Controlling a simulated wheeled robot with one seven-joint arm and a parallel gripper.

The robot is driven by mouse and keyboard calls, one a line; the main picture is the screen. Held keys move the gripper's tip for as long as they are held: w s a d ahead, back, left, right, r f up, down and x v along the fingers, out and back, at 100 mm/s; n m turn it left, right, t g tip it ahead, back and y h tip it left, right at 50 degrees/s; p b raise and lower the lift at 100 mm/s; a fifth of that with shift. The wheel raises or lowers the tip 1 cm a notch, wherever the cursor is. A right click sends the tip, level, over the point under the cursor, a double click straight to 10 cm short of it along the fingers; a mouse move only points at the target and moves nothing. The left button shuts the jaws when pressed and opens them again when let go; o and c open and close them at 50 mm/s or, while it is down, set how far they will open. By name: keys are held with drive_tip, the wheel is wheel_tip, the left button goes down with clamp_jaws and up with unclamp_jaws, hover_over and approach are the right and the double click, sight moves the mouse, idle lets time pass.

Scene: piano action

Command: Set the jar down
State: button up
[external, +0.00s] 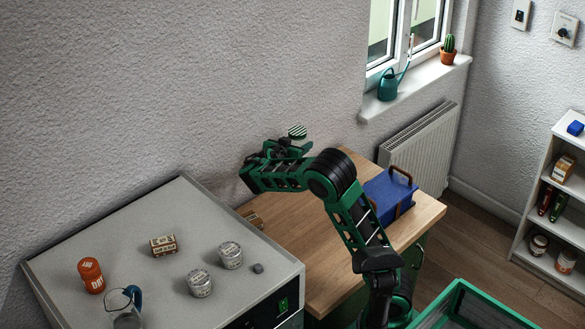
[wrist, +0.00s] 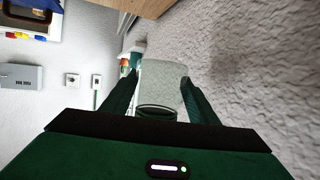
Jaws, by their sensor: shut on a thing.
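A jar with a green-and-white striped lid (external: 297,131) is held up in the air above the back of the wooden worktop, near the wall. In the wrist view the jar (wrist: 162,78) looks pale grey and sits between the two dark green fingers. My gripper (external: 288,146) is shut on it; the fingers also show on both sides of it in the wrist view (wrist: 160,88). The jar's lower part is hidden in the external view. No surface touches the jar that I can see.
The wooden worktop (external: 305,255) has a blue toolbox (external: 390,197) on its right and a small brown item (external: 253,219) at its left.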

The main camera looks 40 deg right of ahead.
drive_tip(key=s+d+f+m+g, duration=0.1)
drive_tip(key=f, duration=0.5)
drive_tip(key=s+d+f+m+g, duration=0.1)
drive_tip(key=s+f+g, duration=0.1)
drive_tip(key=f, duration=0.5)
drive_tip(key=s+d+f+m+g+h, duration=0.1)
drive_tip(key=s+f+m, duration=0.1)
drive_tip(key=f, duration=0.5)
drive_tip(key=shift+d+g, duration=0.15)
drive_tip(key=shift+g, duration=0.25)
drive_tip(key=o, duration=1.3)
drive_tip(key=shift+r, duration=0.1)
